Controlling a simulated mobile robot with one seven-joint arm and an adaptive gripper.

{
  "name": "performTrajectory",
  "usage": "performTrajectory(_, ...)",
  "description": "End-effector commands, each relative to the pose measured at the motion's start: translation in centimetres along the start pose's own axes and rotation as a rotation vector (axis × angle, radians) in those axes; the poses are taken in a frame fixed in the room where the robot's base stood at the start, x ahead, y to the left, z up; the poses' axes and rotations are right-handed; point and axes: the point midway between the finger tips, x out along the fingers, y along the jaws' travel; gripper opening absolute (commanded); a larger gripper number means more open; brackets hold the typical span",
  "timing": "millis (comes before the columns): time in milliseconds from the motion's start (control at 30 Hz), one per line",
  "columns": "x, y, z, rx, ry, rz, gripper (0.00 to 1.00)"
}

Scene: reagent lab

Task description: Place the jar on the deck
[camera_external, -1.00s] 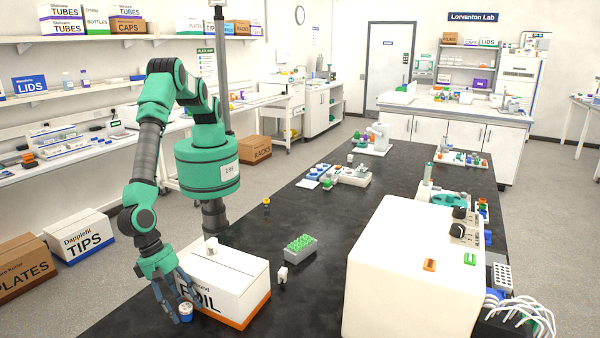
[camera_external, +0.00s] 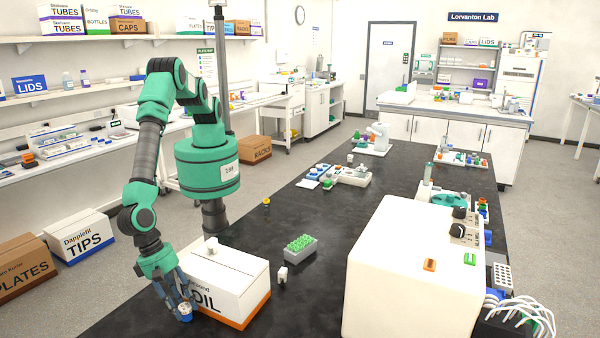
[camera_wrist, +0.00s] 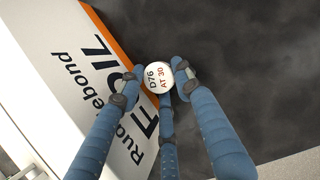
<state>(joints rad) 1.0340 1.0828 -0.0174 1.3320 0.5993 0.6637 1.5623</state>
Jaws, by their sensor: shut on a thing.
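The jar is small, with a white lid and a blue body, and it sits at the front left of the black bench (camera_external: 330,235) in the external view (camera_external: 185,311). In the wrist view its lid (camera_wrist: 157,77) reads "D76 AT 30". My gripper (camera_external: 179,307) is shut on it, and its blue fingers (camera_wrist: 155,88) press around the jar's sides from above. The jar looks upright. I cannot tell whether it touches the bench top. No surface marked as a deck can be picked out for sure.
A white FOIL box (camera_external: 228,285) with an orange base stands close beside my fingers. A rack of green-topped tubes (camera_external: 300,248) and a small white item (camera_external: 282,276) lie to its right. A large white machine (camera_external: 405,270) fills the right front. The middle bench is mostly clear.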

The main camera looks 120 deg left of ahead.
Motion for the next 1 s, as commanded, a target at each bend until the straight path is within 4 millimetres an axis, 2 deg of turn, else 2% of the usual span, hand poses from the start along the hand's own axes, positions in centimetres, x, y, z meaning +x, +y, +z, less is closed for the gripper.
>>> performTrajectory(167,-1.1,0.0,0.5,0.000,-0.001,-0.001,0.04)
performTrajectory(367,-3.7,-0.1,1.6,-0.001,-0.002,-0.003,0.04)
performTrajectory(800,-12.0,0.0,5.0,-0.001,-0.002,-0.002,0.04)
performTrajectory(1000,-14.9,0.0,6.2,-0.002,-0.001,-0.002,0.04)
